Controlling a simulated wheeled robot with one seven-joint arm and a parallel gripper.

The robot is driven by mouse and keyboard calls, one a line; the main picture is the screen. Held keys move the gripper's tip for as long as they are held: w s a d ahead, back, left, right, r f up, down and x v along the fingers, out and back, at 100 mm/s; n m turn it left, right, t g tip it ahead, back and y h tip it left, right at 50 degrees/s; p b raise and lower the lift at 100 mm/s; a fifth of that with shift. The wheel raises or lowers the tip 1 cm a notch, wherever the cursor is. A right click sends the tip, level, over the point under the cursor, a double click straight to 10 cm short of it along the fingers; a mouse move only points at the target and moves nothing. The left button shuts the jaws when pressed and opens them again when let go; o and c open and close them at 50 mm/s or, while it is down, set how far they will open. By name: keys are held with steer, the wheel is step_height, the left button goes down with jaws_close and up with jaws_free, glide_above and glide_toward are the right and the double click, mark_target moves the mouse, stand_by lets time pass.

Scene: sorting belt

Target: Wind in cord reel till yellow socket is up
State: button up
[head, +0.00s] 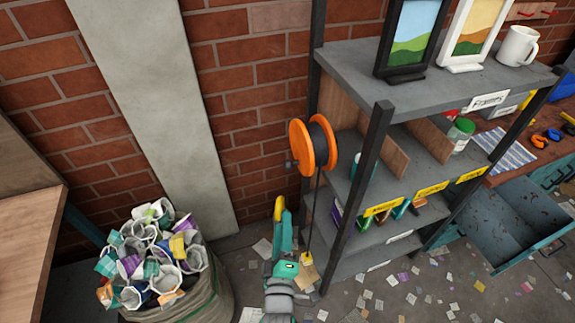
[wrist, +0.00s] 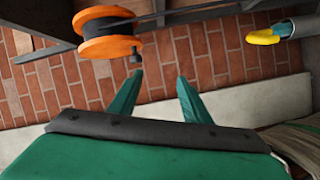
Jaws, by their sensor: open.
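The cord reel (head: 314,148) has orange flanges and a dark core, and is mounted beside the shelf's left post. It also shows at the upper left of the wrist view (wrist: 108,47), with a dark knob (wrist: 136,56) on its near face. A dark cord hangs from the reel in the head view. At its lower end is a small yellow socket (head: 307,258), low near the floor and well below the reel. My teal gripper (head: 284,232) is below and left of the reel. Its fingers (wrist: 160,80) are apart with nothing between them, not touching the knob.
A shelf unit (head: 385,112) with picture frames and a mug stands right of the reel. A full bag of cups (head: 150,262) is at lower left. A yellow-tipped piece (wrist: 262,36) shows at upper right of the wrist view; I cannot tell what it is. Scraps litter the floor.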

mark_target(287, 169)
steer(key=w+r+n, duration=0.1)
steer(key=w+r, duration=0.1)
steer(key=w, duration=0.4)
steer(key=w+d+r+n, duration=0.1)
steer(key=w, duration=0.5)
steer(key=w+r+n, duration=0.1)
steer(key=w+r, duration=0.1)
steer(key=w, duration=0.4)
steer(key=shift+w+d+r+n+t, duration=0.3)
steer(key=shift+d, duration=0.05)
steer(key=shift+c, duration=0.4)
jaws_close()
